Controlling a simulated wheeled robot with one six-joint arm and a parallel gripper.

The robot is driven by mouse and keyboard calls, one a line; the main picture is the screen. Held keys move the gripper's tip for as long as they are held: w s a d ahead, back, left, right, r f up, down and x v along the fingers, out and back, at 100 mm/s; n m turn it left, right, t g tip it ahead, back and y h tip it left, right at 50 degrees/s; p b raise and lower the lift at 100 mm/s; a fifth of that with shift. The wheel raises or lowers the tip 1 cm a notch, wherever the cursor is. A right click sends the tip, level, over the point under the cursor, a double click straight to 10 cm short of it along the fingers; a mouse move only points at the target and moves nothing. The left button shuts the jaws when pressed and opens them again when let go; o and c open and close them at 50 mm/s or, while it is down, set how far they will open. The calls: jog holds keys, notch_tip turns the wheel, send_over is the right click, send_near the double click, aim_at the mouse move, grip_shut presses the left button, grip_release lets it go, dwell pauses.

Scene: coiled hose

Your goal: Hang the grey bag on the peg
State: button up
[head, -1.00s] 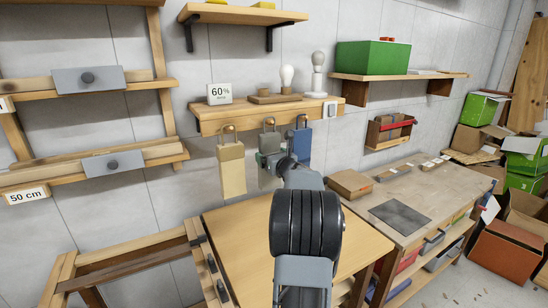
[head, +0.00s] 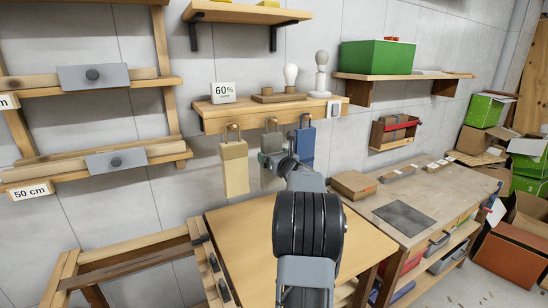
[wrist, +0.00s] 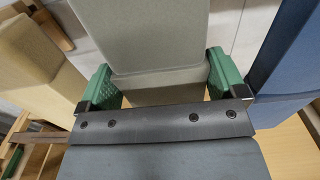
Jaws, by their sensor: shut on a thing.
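The grey bag (head: 271,142) is under the small shelf, between a tan bag (head: 235,168) and a blue bag (head: 307,148). Its top reaches up to the middle peg (head: 272,121); I cannot tell whether its loop is over the peg. In the wrist view the grey bag (wrist: 165,40) stands between the green pads of my gripper (wrist: 165,86), which is shut on its lower part. In the head view my arm hides most of the gripper and part of the bag.
The small shelf (head: 215,122) above carries a 60% card (head: 223,92), bulbs and a switch. The tan and blue bags hang close on either side of my gripper. A wooden table (head: 245,225) lies below, and a workbench (head: 440,190) with a carton stands at right.

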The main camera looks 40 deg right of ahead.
jog(key=o, duration=0.7)
jog(key=shift+s, duration=0.1)
jog(key=b+v, duration=0.3)
jog(key=v, duration=1)
jog(key=shift+s+a, duration=0.2)
jog(key=shift+s, duration=0.1)
